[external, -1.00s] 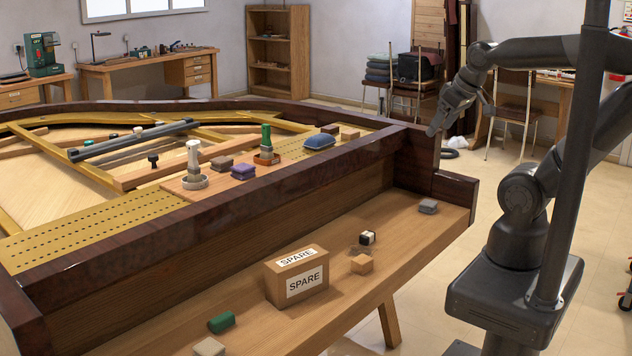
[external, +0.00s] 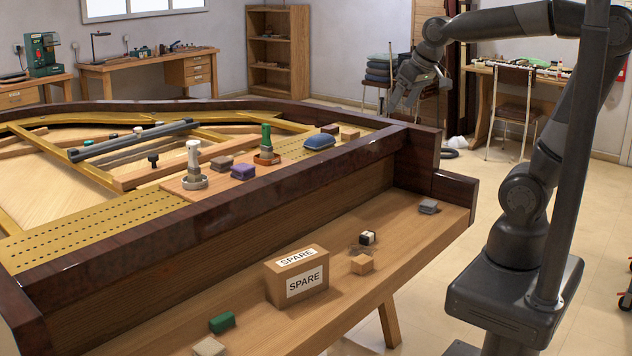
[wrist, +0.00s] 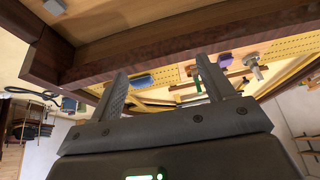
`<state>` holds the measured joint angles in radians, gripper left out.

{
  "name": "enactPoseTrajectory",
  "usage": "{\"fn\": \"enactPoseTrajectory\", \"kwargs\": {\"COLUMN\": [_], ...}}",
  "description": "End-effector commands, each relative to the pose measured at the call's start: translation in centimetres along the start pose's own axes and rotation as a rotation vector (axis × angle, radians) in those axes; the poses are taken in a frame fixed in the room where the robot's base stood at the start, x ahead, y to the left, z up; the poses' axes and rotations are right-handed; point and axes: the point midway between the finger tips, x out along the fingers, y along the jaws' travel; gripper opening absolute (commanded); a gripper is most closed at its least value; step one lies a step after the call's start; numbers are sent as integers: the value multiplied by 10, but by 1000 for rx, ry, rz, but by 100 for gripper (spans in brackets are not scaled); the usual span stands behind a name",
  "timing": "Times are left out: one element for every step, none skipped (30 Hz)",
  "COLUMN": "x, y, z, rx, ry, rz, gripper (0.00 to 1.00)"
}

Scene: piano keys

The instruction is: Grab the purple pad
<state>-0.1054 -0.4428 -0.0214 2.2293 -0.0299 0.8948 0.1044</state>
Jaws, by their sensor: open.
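The purple pad (external: 243,171) lies on the wooden board inside the open piano, between the white-topped tool (external: 194,165) and the green-handled tool (external: 266,148). My gripper (external: 402,108) is raised above the piano's right end, well to the right of the purple pad. In the wrist view my gripper (wrist: 161,66) has its two fingers spread, with nothing held between them. The blue pad (wrist: 143,81) shows between the fingers there.
A brown pad (external: 221,162) sits close behind the purple pad, and the blue pad also shows in the external view (external: 319,142). The piano's dark rim (external: 230,192) runs along the front. A SPARE box (external: 297,277) stands on the lower ledge.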

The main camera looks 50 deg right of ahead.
Motion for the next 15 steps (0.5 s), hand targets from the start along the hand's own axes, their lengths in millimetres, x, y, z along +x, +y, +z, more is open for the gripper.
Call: {"fn": "enactPoseTrajectory", "kwargs": {"x": [6, 9, 14, 18, 21, 27, 32, 37, 44, 49, 55, 63, 69, 76, 85], "y": [-6, -10, -15, -18, -22, -28, -32, -37, -43, -48, -53, -60, -65, -71, -79], "z": [-18, -27, -40, -49, -59, -71, -80, -89, -101, -109, -118, -128, -136, -144, -154], "rx": [-3, -2, 0, 0, 1, 2, 2, 3, 3, 3, 4, 5, 4, 5, 5], "ry": [-9, -12, -15, -18, -20, -24, -26, -29, -32, -34, -37, -39, -42, -44, -47], "rz": [-3, -3, -5, -6, -6, -7, -7, -7, -7, -6, -6, -5, -5, -4, -3], "gripper": [75, 75, 75, 75, 75, 75, 75, 75, 75, 75, 75, 75, 75, 75, 75]}}
